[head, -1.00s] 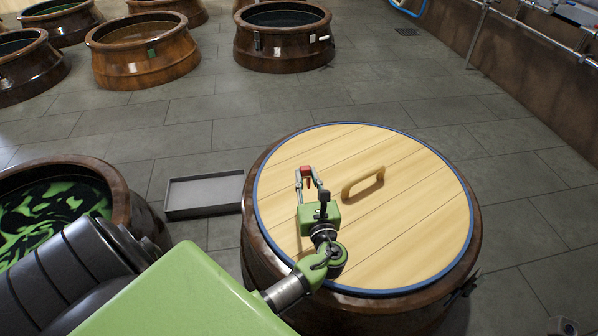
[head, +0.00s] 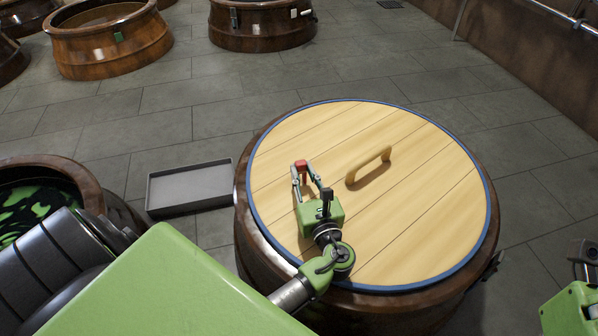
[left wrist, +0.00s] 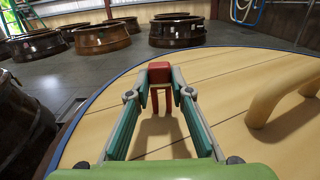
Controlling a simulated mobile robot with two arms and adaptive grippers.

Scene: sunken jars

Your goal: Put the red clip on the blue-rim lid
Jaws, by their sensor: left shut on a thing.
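The red clip (head: 302,164) is between the fingertips of my left gripper (head: 306,172), which is shut on it. It also shows in the left wrist view (left wrist: 174,70), with its legs pointing down. The blue-rim lid (head: 420,220) is a round board of pale wood planks with a wooden handle (head: 369,166), covering a dark brown jar. The clip is over the left part of the lid, left of the handle. I cannot tell whether it touches the wood. My right gripper (head: 583,252) shows only partly at the right edge.
A grey shallow tray (head: 189,208) lies on the floor left of the lidded jar. An open jar with green liquid (head: 45,194) is at the left. More brown jars (head: 110,42) stand at the back. Tiled floor between them is free.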

